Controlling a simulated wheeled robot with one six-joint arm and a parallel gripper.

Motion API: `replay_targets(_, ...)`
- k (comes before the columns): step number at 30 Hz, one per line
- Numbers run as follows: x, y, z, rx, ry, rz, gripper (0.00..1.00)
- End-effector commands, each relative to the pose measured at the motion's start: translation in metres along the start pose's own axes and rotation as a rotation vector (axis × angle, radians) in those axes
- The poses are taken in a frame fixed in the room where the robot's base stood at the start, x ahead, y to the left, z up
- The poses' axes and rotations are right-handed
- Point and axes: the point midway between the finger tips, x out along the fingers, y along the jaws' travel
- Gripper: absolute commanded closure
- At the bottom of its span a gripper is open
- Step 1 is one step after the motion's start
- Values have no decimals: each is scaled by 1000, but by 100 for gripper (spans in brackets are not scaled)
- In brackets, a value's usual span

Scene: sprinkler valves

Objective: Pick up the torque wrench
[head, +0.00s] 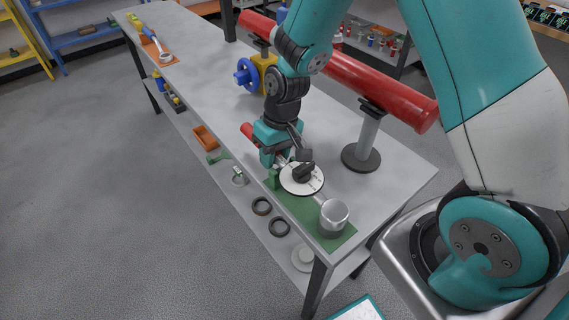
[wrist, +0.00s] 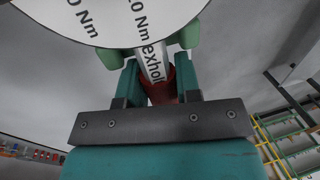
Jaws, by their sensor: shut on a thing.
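The torque wrench has a round white dial (head: 301,180) with a dark block on it, a silver shaft and a red handle (head: 247,131). It is over the green mat (head: 299,210) at the table's near right end. My gripper (head: 279,160) is shut on the shaft between dial and handle. In the wrist view the dial (wrist: 115,15) fills the top. The printed shaft (wrist: 153,62) runs between the fingers of my gripper (wrist: 158,75), with the red handle (wrist: 160,93) behind. My gripper hides part of the shaft in the head view.
A silver cup-shaped part (head: 333,217) stands at the mat's near end. A red pipe (head: 375,86) on a stand (head: 366,145) runs along the right. A yellow valve with a blue wheel (head: 247,74) is behind. The table's left middle (head: 190,70) is clear.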

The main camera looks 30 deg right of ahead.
Motion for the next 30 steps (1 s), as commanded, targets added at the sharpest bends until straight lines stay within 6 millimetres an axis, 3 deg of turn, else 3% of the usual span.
replay_targets(8, -11, -2, -1, -1, 3, -1, 100)
replay_targets(13, -34, -7, -1, -2, 6, -1, 100)
replay_targets(30, -168, -33, -1, -1, 6, 0, 100)
